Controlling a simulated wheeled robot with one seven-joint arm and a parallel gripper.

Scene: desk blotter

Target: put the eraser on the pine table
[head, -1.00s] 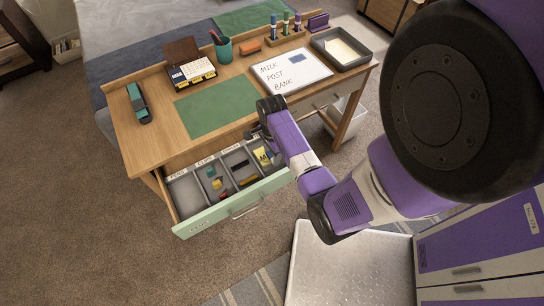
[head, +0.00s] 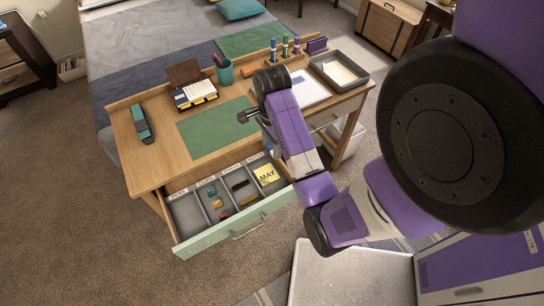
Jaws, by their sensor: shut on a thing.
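My gripper (head: 246,117) is in the head view, above the green blotter on the wooden desk (head: 150,163). Its fingers point left and are shut on a small dark thing. This is too small and too much covered by the fingers for me to tell whether it is the eraser. The desk's drawer (head: 204,238) is pulled out, with labelled compartments. Small blue, red and yellow pieces (head: 217,203) lie in one compartment, and a black piece (head: 240,185) lies in another. I cannot tell which table is pine.
The green blotter (head: 200,135) is clear. A teal stapler (head: 141,125), a calendar (head: 194,94), a teal pen cup (head: 224,73), an orange block (head: 250,70), a marker stand and a grey tray (head: 340,84) stand around it. My arm covers part of the white board (head: 312,90).

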